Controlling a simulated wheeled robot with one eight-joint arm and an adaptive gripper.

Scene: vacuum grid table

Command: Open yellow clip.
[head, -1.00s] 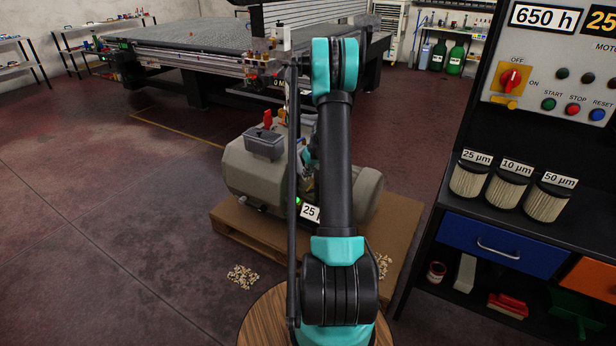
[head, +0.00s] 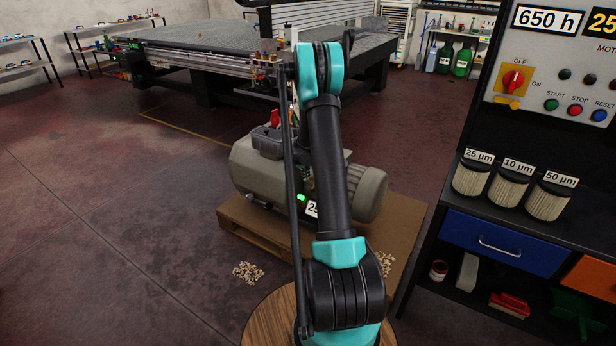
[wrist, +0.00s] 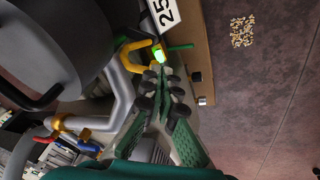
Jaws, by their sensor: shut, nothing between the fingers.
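In the wrist view, a yellow clip (wrist: 139,51) with a curved, forked shape sits on the pump at upper centre, beside a glowing green lamp (wrist: 159,56). My gripper (wrist: 166,72) has its green fingers together with nothing between them. Its tips are just below the lamp and slightly right of the clip; I cannot tell whether they touch anything. In the head view, the grey pump (head: 262,170) stands on a pallet, with the green lamp showing left of my arm. The clip and gripper are hidden there behind my arm.
Silver pipes (wrist: 117,85) and a dark rounded housing (wrist: 60,40) crowd the left of the wrist view. A white "25" label (wrist: 164,12) is above. The floor to the right is open, with scattered pellets (wrist: 242,32). A black cabinet (head: 430,250) stands at right in the head view.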

